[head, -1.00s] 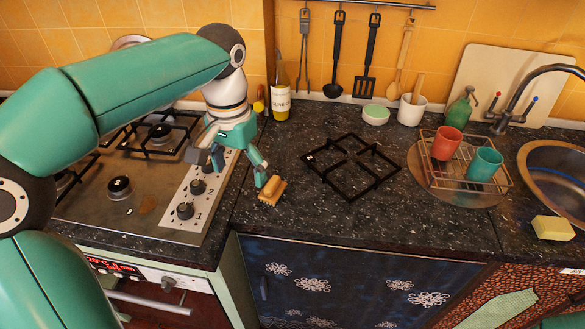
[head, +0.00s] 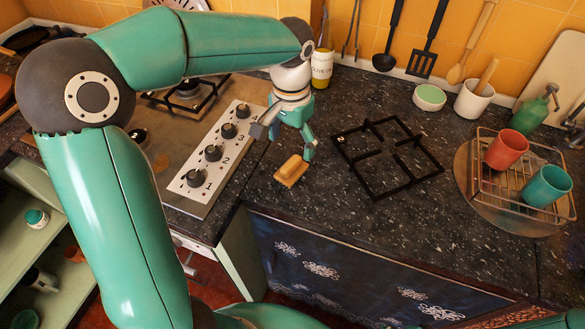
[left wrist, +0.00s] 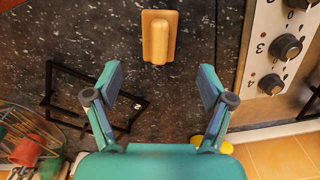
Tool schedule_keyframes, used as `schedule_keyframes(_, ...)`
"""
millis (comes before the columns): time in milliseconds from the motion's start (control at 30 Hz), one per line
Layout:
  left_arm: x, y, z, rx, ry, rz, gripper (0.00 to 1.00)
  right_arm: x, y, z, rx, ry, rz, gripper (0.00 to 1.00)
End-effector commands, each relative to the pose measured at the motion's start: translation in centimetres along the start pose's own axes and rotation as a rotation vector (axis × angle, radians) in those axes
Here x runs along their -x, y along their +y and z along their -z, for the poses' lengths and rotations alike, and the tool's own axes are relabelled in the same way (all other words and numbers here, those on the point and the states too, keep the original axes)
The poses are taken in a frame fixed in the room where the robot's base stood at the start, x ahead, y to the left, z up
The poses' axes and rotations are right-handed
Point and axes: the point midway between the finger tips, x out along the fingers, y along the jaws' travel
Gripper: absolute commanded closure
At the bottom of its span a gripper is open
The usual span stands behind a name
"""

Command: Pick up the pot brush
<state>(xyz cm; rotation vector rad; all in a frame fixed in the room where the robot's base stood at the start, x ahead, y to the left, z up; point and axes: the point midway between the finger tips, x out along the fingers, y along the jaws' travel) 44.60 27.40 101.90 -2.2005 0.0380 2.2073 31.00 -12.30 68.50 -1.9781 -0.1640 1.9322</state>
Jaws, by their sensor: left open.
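The pot brush (head: 292,170) is a small tan wooden block with a raised grip. It lies on the dark speckled counter, right of the stove knobs. My left gripper (head: 284,142) is open and empty, pointing down just behind the brush in the head view. In the left wrist view the brush (left wrist: 159,38) lies beyond the spread fingertips (left wrist: 160,85), roughly centred between them and apart from both. My right gripper is not in view.
A black pan grate (head: 385,158) lies on the counter to the right. The gas stove with its knob panel (head: 212,160) is to the left. A wire rack (head: 515,186) holds a red cup (head: 506,149) and a teal cup (head: 547,186). Bare counter surrounds the brush.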

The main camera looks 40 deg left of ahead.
Motion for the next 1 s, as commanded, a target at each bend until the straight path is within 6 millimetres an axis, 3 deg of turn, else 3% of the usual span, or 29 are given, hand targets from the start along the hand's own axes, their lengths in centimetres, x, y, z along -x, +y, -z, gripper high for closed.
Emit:
schedule_keyframes(100,-1.7,0.1,0.0,0.0,-0.002,0.0,0.19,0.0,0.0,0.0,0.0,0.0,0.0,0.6)
schedule_keyframes(367,-3.3,0.1,0.1,-0.002,-0.002,0.0,0.19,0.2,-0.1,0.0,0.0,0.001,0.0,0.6)
schedule_keyframes(700,-7.5,0.2,0.1,-0.004,-0.001,0.0,0.19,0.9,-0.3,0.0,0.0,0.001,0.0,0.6)
schedule_keyframes(967,-7.8,0.2,0.1,-0.003,0.002,0.0,0.19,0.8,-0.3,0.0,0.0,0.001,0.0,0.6)
schedule_keyframes(1000,-7.8,0.2,0.1,-0.003,0.002,0.0,0.24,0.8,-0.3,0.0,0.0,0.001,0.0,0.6)
